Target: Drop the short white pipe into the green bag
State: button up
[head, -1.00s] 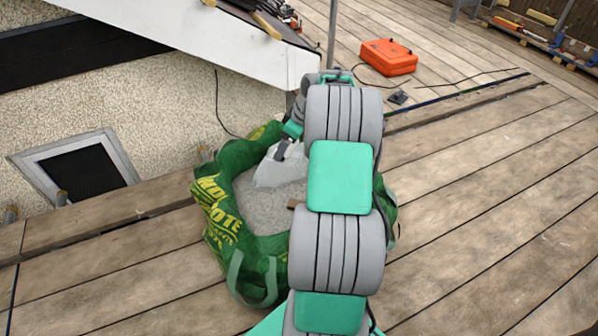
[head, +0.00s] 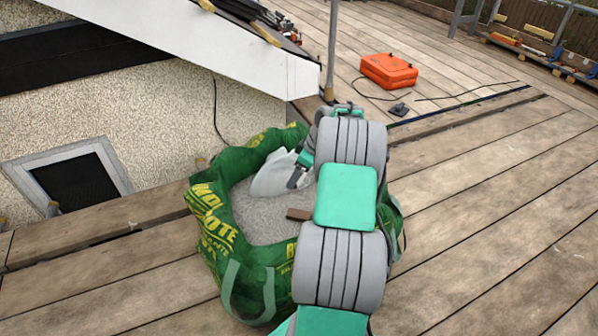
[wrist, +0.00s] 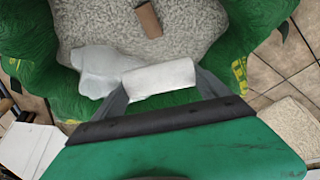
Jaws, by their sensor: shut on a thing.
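The green bag (head: 217,228) stands open on the planks, with yellow lettering and grey gravel-like fill inside. Its green wall also shows in the wrist view (wrist: 238,38). My gripper (wrist: 160,82) is shut on the short white pipe (wrist: 158,77), which lies crosswise between the two grey fingers. In the wrist view the pipe is seen above the bag's inside, near its edge; its height above the fill is hard to judge. In the head view my gripper (head: 297,176) is over the bag's opening, and I cannot make out the pipe clearly there.
A crumpled white piece (head: 268,177) and a brown piece (head: 299,214) lie in the bag. The white sloping roof edge (head: 230,50) and a metal pole (head: 332,50) stand behind it. An orange case (head: 388,71) sits further back. The planks to the right are clear.

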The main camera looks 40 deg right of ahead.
jog(key=o, duration=1.2)
jog(key=shift+c, duration=0.2)
jog(key=shift+r, duration=0.1)
jog(key=p+v, duration=0.3)
jog(key=v, duration=0.4)
jog(key=shift+s+r, duration=0.15)
jog(key=shift+r, duration=0.15)
